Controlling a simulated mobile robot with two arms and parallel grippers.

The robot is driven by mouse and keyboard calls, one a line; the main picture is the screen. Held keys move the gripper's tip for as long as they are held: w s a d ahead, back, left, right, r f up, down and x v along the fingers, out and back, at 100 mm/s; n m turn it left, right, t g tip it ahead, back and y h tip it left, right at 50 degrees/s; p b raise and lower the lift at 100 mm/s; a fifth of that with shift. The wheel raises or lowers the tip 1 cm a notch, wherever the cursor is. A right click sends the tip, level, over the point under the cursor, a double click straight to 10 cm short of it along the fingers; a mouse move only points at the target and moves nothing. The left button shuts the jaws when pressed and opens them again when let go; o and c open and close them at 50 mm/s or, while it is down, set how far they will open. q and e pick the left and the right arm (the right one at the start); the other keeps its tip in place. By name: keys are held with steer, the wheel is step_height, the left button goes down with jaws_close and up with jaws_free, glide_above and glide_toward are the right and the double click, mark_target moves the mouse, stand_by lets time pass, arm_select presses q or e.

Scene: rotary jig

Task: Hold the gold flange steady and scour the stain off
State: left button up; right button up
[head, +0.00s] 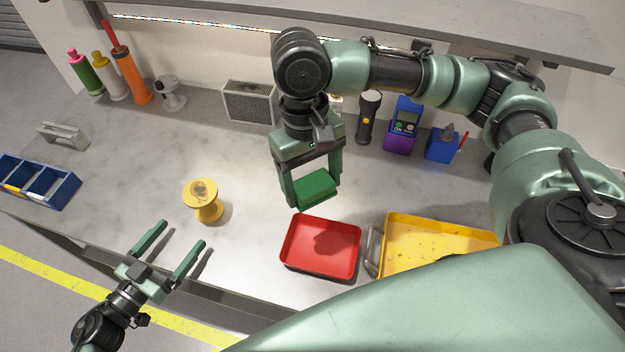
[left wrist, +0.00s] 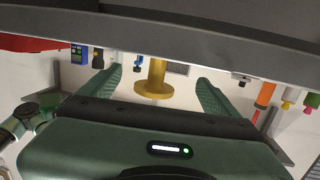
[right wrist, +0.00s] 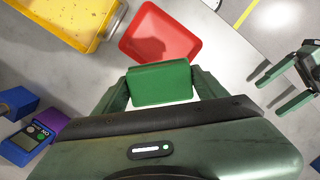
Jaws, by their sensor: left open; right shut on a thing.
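The gold flange (head: 202,213) stands upright on the bench at left of centre, with a brownish stain (head: 202,188) on its top disc. It also shows in the left wrist view (left wrist: 154,89), in line with the gap between my left fingers. My left gripper (head: 183,235) is open and empty at the bench's front edge, short of the flange and apart from it. My right gripper (head: 312,188) is shut on a green scouring pad (right wrist: 160,84) and holds it above the bench, right of the flange. The flange is not visible in the right wrist view.
A red tray (head: 293,261) lies below and in front of the pad, with a yellow tray (head: 392,262) beside it. A blue bin (head: 62,196) sits far left. Bottles, a grey vented box (head: 248,103) and a purple meter (head: 402,140) line the back. Bench around the flange is clear.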

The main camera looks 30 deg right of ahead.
mark_target(203, 210)
arm_select(q)
steer(key=shift+w+d+f, duration=0.1)
steer(key=shift+d, duration=0.2)
arm_select(e)
steer(key=shift+f, duration=0.15)
arm_select(q)
steer(key=b+x, duration=0.1)
steer(key=x, duration=0.6)
steer(key=shift+w+d, duration=0.2)
steer(key=shift+d, duration=0.15)
arm_select(e)
steer(key=shift+f, duration=0.65)
arm_select(q)
steer(key=shift+x, duration=0.8)
steer(key=c, duration=1.9)
